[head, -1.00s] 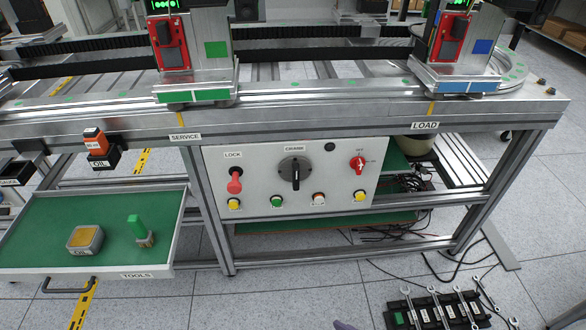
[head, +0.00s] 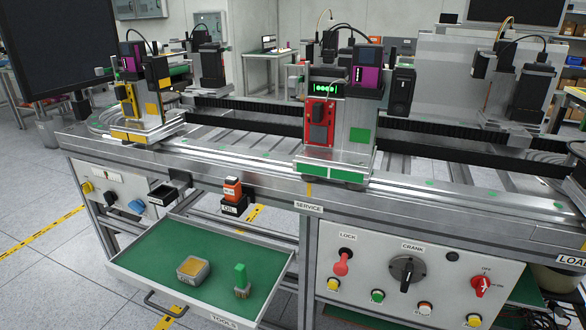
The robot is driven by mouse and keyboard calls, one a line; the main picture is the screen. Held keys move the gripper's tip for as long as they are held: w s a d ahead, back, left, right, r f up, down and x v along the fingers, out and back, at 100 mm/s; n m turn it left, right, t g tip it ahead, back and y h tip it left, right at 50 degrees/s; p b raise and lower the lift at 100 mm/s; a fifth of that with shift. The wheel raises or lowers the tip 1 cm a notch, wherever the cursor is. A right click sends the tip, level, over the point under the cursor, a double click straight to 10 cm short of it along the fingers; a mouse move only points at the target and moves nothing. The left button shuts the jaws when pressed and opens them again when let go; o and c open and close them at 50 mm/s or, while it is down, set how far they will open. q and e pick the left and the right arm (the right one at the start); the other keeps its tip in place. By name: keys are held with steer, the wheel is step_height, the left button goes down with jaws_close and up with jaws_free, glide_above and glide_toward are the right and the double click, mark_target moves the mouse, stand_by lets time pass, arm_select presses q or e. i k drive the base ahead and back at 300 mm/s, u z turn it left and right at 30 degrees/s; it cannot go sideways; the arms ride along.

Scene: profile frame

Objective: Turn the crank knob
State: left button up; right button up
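The crank knob (head: 406,273) is a black round dial with a bar handle, under the CRANK label on the white control panel (head: 449,296) at the lower right of the head view. Its bar points roughly downward. The red LOCK lever (head: 342,262) is to its left and the red rotary switch (head: 482,286) to its right. Coloured push buttons sit below it. Neither of my grippers is in view.
An open green-lined TOOLS drawer (head: 150,258) sticks out at the lower left, with a yellow-topped tin and a green-handled tool in it. An orange bottle (head: 233,188) sits in the OIL holder. The metal bench edge runs above the panel. Floor is clear at far left.

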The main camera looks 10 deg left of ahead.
mark_target(408, 269)
steer(key=z, duration=0.05)
steer(key=k, duration=0.4)
steer(key=u, duration=1)
steer(key=i, duration=0.95)
steer(key=z, duration=0.95)
